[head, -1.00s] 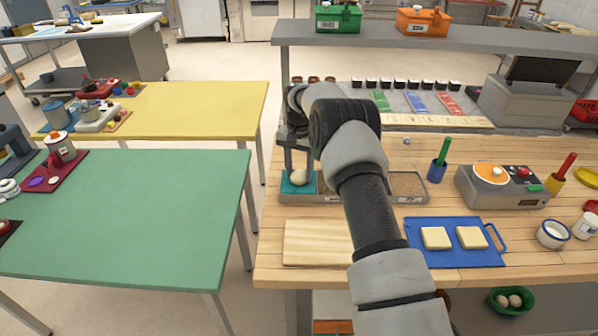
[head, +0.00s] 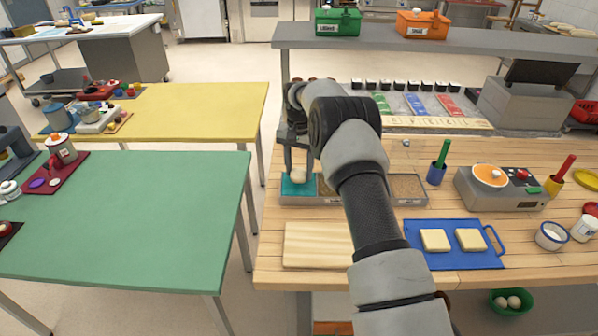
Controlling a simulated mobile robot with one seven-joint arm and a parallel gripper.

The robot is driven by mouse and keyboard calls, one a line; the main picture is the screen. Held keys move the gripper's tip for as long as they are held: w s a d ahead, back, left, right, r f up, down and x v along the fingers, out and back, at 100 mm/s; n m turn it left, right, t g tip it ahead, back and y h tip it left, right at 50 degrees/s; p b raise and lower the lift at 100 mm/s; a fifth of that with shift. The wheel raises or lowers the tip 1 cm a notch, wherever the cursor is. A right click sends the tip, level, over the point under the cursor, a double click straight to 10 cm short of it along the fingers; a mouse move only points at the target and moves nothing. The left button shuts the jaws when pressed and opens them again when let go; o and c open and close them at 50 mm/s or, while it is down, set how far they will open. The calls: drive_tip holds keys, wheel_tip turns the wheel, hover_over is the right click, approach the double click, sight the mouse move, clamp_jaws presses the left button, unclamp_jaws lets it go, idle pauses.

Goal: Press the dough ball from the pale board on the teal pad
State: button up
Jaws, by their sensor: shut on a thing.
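The pale dough ball (head: 299,174) is between the fingertips of my gripper (head: 299,172), which is shut on it. It is over the teal pad (head: 290,189). The pad lies in the left compartment of a grey tray (head: 292,201). Teal shows below and to both sides of the ball; I cannot tell whether the ball touches the pad. The pale board (head: 316,245) lies in front of the tray with its visible part bare; my arm covers its right side.
Right of the arm, a blue board (head: 465,258) carries two pale square pieces. A grey machine with an orange dial (head: 500,190) stands farther right. A raised shelf (head: 430,42) runs across the back. My arm hides part of the tray.

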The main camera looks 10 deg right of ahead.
sight(299, 170)
drive_tip(key=shift+r+p, duration=1.45)
drive_tip(key=shift+r, duration=1.65)
